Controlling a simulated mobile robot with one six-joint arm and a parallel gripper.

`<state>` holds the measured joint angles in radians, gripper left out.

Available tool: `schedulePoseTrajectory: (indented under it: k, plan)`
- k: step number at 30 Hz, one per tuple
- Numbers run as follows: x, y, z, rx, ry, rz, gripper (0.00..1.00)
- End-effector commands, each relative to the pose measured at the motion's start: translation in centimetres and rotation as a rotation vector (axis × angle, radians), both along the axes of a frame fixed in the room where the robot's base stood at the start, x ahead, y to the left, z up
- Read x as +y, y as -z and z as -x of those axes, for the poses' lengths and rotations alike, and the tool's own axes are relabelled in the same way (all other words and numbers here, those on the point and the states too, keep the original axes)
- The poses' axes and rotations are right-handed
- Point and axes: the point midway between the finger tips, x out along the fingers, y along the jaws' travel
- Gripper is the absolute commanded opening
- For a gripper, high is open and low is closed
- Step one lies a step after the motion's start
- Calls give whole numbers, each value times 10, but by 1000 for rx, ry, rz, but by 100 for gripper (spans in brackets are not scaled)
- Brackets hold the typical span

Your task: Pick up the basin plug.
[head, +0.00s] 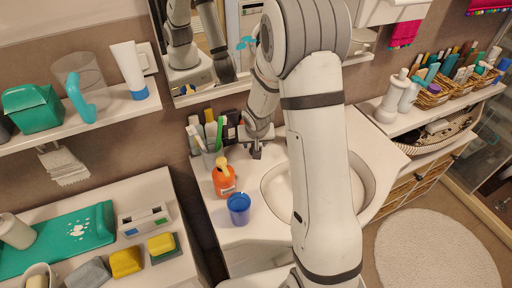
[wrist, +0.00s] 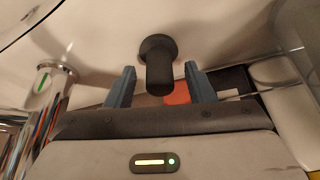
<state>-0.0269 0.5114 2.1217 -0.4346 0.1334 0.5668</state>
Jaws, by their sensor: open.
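The basin plug (wrist: 158,62) is dark grey or black, with a round disc and a thick knob sticking out toward the camera. In the wrist view it rests against a pale, smooth surface. My gripper (wrist: 160,70) is open, with one blue-grey finger on each side of the plug's knob. Gaps show between the fingers and the knob, and nothing is gripped. In the head view my gripper (head: 255,153) is low by the back-left rim of the white basin (head: 273,186). I cannot make out the plug there; my arm covers much of the basin.
A chrome fitting (wrist: 52,85) stands left of my gripper in the wrist view. In the head view an orange pump bottle (head: 224,180), a blue cup (head: 239,209) and a holder of tubes (head: 206,150) stand left of the basin. A mirror (head: 205,50) hangs behind.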

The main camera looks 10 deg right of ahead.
Motion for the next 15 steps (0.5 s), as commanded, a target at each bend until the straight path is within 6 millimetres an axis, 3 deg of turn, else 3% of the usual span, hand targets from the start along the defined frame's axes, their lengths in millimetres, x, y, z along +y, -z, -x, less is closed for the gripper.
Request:
schedulePoseTrajectory:
  k: [8,15]
  plan:
    - [0,3,-2,-2,0,-1,49]
    - [0,3,-2,-2,-1,0,29]
